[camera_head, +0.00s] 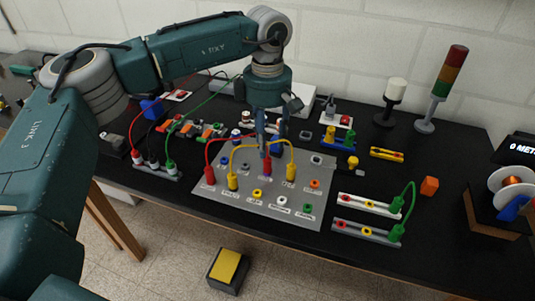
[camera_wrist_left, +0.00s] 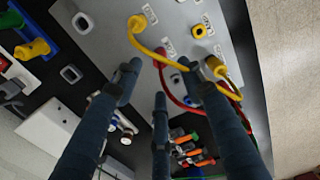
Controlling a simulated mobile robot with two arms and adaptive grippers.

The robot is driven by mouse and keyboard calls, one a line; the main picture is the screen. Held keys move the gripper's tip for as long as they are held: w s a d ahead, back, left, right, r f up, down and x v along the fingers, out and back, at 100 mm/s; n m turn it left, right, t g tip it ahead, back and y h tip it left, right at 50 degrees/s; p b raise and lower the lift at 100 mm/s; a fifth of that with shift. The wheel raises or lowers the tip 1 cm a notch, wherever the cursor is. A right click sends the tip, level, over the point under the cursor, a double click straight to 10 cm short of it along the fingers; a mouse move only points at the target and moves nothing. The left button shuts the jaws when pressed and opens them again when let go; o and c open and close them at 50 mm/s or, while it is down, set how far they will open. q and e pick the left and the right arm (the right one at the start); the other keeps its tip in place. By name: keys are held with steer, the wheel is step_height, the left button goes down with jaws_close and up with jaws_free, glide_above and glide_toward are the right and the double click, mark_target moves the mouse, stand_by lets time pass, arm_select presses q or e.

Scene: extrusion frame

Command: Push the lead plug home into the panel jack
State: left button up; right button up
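The grey jack panel (camera_head: 312,214) lies on the black bench and shows in the left wrist view (camera_wrist_left: 105,22). A red plug (camera_head: 266,166) stands in it just below my left gripper (camera_head: 269,150); its red lead (camera_wrist_left: 166,80) arches to another red plug (camera_head: 209,173) at the panel's left. A yellow lead joins a left yellow plug (camera_head: 232,181) and a right yellow plug (camera_head: 291,171). In the left wrist view my left gripper's (camera_wrist_left: 158,78) fingers are apart with nothing seen clamped between them. Seating depth of the plugs cannot be told. My right gripper is out of view.
A black strip (camera_head: 155,172) with red, black and green leads stands left of the panel. Two strips joined by a green lead (camera_head: 411,198) lie right. An orange block (camera_head: 429,186) and a signal tower (camera_head: 449,75) stand further right.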

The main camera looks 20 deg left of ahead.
arm_select(q)
steer(key=shift+r, duration=2.2)
